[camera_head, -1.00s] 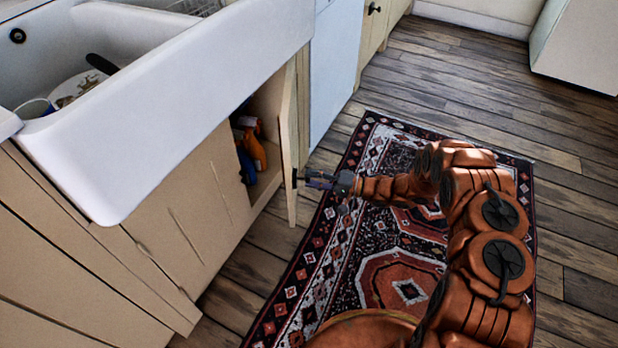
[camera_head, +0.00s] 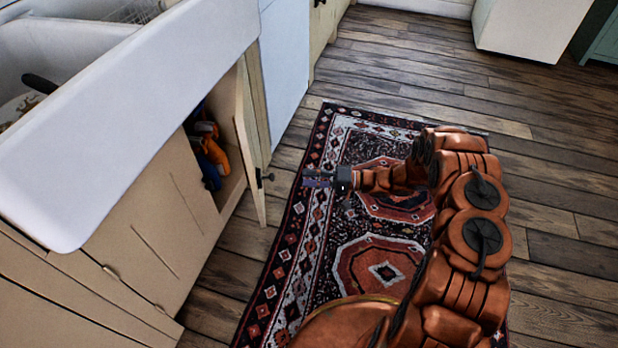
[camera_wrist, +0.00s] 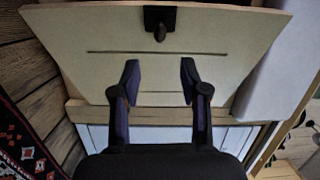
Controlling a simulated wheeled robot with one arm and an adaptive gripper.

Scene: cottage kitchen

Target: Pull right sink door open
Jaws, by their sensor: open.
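The right sink door (camera_head: 247,148) stands swung out from the cabinet under the white sink (camera_head: 120,110), edge towards the head camera. Its dark knob (camera_head: 265,177) is on the door's outer face, near the free edge. My gripper (camera_head: 308,178) is to the right of the knob, apart from it, with a gap showing floor and rug between. In the wrist view the door's face (camera_wrist: 155,70) fills the middle, with the knob (camera_wrist: 160,22) at the top. My open, empty fingers (camera_wrist: 159,82) point towards the door below the knob.
Orange and blue bottles (camera_head: 211,155) stand inside the open cabinet. The left sink door (camera_head: 160,225) is shut. A patterned rug (camera_head: 345,235) lies under my arm on the wooden floor. A white appliance front (camera_head: 284,65) is beyond the door.

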